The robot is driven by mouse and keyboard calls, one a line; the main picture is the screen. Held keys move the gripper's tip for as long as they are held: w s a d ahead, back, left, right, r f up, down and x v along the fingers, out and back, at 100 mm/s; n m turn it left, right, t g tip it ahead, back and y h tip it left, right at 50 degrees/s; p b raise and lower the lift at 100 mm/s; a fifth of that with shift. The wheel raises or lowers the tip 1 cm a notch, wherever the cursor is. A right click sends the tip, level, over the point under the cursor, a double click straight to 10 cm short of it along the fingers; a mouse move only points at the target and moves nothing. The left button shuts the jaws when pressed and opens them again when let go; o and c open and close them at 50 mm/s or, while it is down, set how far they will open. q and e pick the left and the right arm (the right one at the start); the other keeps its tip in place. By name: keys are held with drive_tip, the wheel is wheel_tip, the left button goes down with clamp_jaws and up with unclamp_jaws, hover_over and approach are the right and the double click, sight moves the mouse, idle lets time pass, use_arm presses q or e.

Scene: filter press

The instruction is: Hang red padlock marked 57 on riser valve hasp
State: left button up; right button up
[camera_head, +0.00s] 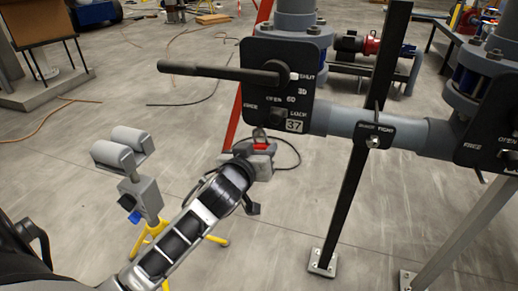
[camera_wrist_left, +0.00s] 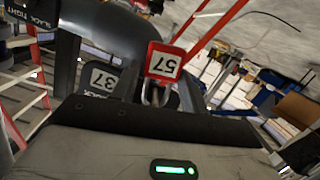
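The red padlock (camera_wrist_left: 163,62) shows its white label 57 upside down in the left wrist view, with its shackle (camera_wrist_left: 155,95) below the label. In the head view a small red part of it (camera_head: 262,147) shows at my left gripper (camera_head: 256,162), which looks shut on it. The padlock is just under the black riser valve plate (camera_head: 282,88), marked 37; the plate also shows in the left wrist view (camera_wrist_left: 102,79). A grey loop (camera_head: 259,133) lies between plate and padlock. I cannot tell whether the shackle passes through the hasp. My right gripper is not in view.
The valve's black lever (camera_head: 215,71) reaches left above my gripper. A grey pipe (camera_head: 345,122) and black post (camera_head: 360,150) stand to the right. A grey cylinder-topped stand (camera_head: 143,195) with yellow legs is left of my arm. A cable lies behind on open floor.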

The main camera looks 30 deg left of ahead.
use_arm(q)
drive_tip(key=shift+o, duration=1.3)
